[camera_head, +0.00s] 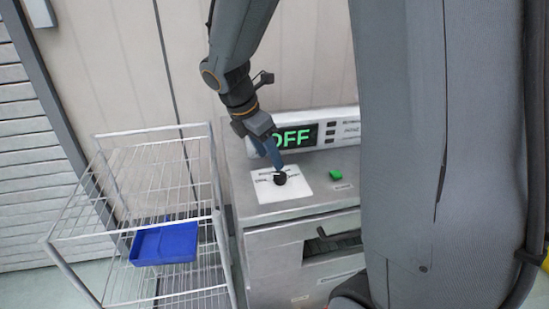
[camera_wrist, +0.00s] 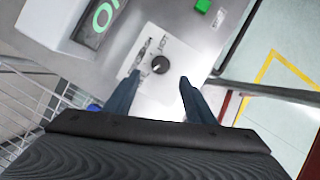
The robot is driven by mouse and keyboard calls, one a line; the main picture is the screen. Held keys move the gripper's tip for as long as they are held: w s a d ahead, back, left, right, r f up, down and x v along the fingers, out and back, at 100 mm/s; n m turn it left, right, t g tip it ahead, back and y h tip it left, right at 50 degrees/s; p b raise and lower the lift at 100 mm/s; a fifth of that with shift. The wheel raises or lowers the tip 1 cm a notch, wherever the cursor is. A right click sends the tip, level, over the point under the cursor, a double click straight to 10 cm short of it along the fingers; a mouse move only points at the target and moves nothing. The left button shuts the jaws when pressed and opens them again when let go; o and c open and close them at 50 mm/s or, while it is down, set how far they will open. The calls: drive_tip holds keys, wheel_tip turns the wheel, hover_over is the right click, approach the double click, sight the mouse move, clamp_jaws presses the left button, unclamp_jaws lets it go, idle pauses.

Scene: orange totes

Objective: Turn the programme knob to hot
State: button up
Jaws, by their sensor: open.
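The programme knob (camera_head: 280,178) is small, round and black, on a white label plate (camera_head: 295,189) on top of the grey machine. In the wrist view the knob (camera_wrist: 160,65) lies ahead of my gripper (camera_wrist: 157,82), between the lines of its two blue fingers. The fingers are apart with nothing between them. In the head view my gripper (camera_head: 275,160) points down just above and behind the knob; whether it touches it I cannot tell. The display (camera_head: 295,136) reads "OFF" in green.
A green button (camera_head: 335,175) is on the machine top, right of the knob. A wire rack (camera_head: 128,165) with a blue tray (camera_head: 165,243) stands to the left. The machine's front has a dark handle (camera_head: 333,241). The top around the plate is clear.

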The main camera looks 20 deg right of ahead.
sight(280, 174)
drive_tip(key=x, duration=0.7)
drive_tip(key=shift+d+f+p, duration=0.25)
drive_tip(key=shift+d+p, duration=0.1)
drive_tip(key=shift+d, duration=0.05)
drive_tip(key=c, duration=1)
